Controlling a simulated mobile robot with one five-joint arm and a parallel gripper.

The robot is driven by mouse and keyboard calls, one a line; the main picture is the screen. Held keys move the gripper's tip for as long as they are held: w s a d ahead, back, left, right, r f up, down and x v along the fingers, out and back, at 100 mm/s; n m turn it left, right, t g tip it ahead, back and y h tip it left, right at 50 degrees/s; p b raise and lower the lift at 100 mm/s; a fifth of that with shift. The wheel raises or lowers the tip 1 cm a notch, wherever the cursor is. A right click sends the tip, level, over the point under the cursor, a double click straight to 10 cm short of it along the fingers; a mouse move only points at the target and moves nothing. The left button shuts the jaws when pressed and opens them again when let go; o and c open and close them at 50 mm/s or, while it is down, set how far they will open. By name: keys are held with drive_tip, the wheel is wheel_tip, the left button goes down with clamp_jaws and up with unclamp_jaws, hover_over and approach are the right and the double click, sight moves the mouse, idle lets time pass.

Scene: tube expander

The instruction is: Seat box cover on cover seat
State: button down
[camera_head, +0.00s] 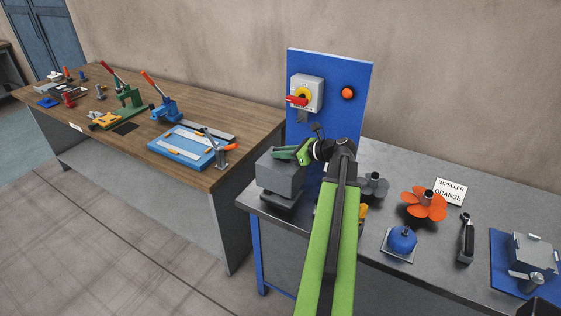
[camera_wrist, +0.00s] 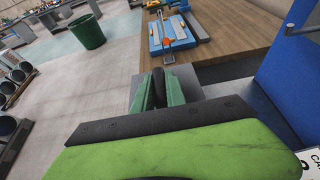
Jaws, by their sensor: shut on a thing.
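A grey box-shaped block, which looks like the box cover (camera_head: 279,180), is at the left end of the grey bench in the head view. It also shows behind the jaws in the wrist view (camera_wrist: 194,83). My gripper (camera_head: 283,154) is at its top, with green jaws. In the wrist view my gripper (camera_wrist: 160,92) is shut on a dark upright piece that looks like the cover's handle. A dark flat base, perhaps the cover seat (camera_head: 281,203), shows under the block. I cannot tell whether block and base touch.
A blue panel (camera_head: 330,75) with a red-handled switch (camera_head: 304,95) stands close behind. Right along the bench are an orange impeller (camera_head: 426,205), a blue domed part (camera_head: 402,240) and a grey assembly (camera_head: 533,256). A wooden table (camera_head: 215,120) with tools stands left.

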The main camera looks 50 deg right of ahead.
sight(286, 161)
drive_tip(key=shift+f+b, duration=1.95)
drive_tip(key=shift+b, duration=0.05)
drive_tip(key=shift+s+f, duration=0.1)
drive_tip(key=shift+f, duration=0.05)
idle(0.4)
drive_tip(key=shift+f+b, duration=1.3)
drive_tip(key=shift+b, duration=0.15)
idle(1.0)
idle(0.3)
drive_tip(key=c, duration=1.3)
unclamp_jaws()
drive_tip(key=o, duration=0.4)
drive_tip(key=shift+o, duration=0.5)
